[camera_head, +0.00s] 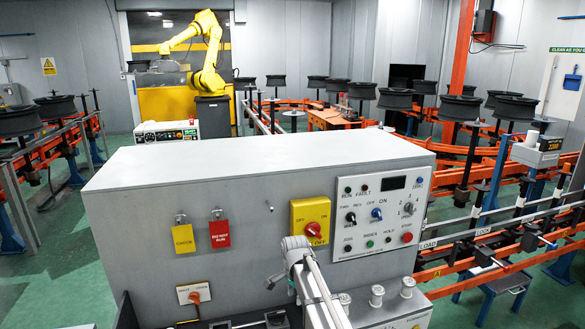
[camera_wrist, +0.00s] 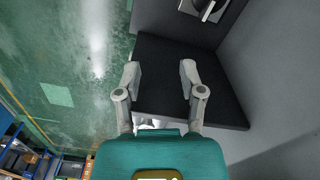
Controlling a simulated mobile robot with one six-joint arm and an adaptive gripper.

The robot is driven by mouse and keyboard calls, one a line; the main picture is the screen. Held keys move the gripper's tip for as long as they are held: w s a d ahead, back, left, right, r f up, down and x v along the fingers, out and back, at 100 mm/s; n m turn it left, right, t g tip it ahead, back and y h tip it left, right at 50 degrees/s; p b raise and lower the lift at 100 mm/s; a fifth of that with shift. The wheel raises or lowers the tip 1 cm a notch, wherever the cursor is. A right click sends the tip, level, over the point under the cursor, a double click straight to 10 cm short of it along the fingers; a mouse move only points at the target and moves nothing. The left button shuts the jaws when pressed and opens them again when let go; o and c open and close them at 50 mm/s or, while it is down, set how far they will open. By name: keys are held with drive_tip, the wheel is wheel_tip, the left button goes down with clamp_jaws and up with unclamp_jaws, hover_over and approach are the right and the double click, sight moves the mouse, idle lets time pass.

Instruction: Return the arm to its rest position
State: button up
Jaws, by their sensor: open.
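My gripper (camera_wrist: 160,72) shows in the wrist view with its two grey fingers spread apart. Nothing is between the fingertips. A flat black surface (camera_wrist: 175,95) lies beyond and below the fingers. My arm rises at the bottom centre of the head view, in front of the grey control cabinet (camera_head: 140,240). The gripper's fingers cannot be made out in the head view.
The cabinet's front carries a yellow switch (camera_head: 310,222) and a button panel (camera_head: 381,213) close to my arm. A grey wall (camera_wrist: 285,80) stands right of the gripper. Green floor (camera_wrist: 55,60) is open on the left. Wheel racks (camera_head: 480,175) stand behind.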

drive_tip(key=s+d+n, duration=1.1)
drive_tip(key=s+d, duration=0.5)
drive_tip(key=s, duration=0.4)
drive_tip(key=shift+s+d, duration=0.25)
drive_tip(key=shift+s, duration=0.05)
drive_tip(key=shift+s, duration=0.1)
